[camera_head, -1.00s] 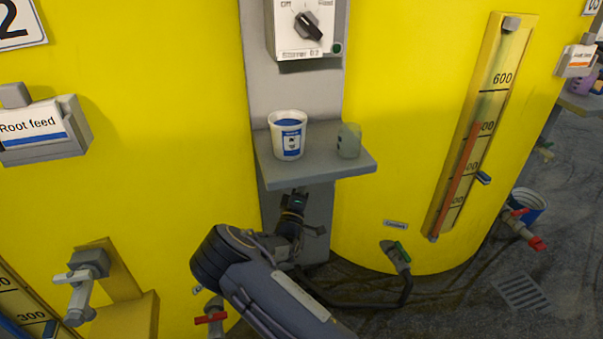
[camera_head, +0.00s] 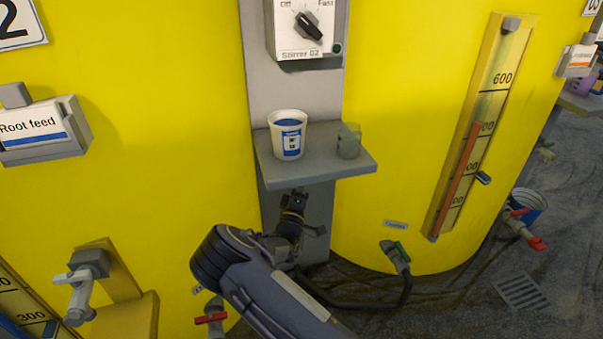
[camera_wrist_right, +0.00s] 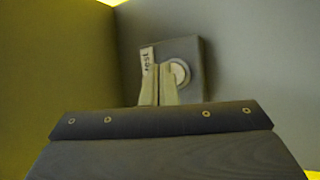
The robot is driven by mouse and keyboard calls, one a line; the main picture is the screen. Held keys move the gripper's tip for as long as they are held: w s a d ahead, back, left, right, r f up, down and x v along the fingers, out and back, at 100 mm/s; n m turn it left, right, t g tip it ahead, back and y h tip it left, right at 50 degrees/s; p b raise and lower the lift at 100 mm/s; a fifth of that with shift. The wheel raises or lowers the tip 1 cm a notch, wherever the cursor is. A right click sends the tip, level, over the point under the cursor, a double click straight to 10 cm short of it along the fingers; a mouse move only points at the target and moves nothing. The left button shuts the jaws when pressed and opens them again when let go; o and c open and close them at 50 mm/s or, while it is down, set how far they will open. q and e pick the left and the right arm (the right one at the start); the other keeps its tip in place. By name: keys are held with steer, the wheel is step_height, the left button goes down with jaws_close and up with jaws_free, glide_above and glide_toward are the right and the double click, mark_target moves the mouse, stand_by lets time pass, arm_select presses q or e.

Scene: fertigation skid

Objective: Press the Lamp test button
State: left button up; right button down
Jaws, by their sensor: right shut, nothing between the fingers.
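The Lamp test button (camera_wrist_right: 181,71) is a pale round disc on a small dark box (camera_wrist_right: 194,50) mounted on the grey panel. A pale label (camera_wrist_right: 147,60) ending in "test" stands left of it, partly covered. My right gripper (camera_wrist_right: 163,67) is shut and empty. Its fingertips lie in front of the box, between the label and the button, overlapping the button's left edge in the picture. I cannot tell whether they touch it. In the head view my right gripper (camera_head: 298,194) is just under the shelf, and the button is hidden there. My left gripper is not in view.
The grey shelf (camera_head: 325,173) over my right gripper holds a white cup (camera_head: 287,140) and a clear beaker (camera_head: 349,142). A stirrer control box (camera_head: 292,38) is above. Yellow tanks (camera_head: 170,180) flank the panel. A hose valve (camera_head: 396,256) is at lower right.

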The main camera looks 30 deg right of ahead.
steer(key=shift+w, duration=0.1)
stand_by(0.3)
steer(key=shift+w+d+b, duration=0.1)
steer(key=shift+w+b, duration=0.25)
steer(key=shift+b, duration=0.15)
steer(key=shift+w+d+b, duration=0.1)
steer(key=shift+w+b, duration=0.25)
stand_by(0.4)
stand_by(0.4)
steer(key=shift+s+a, duration=0.2)
steer(key=shift+s, duration=0.55)
steer(key=shift+s, duration=0.1)
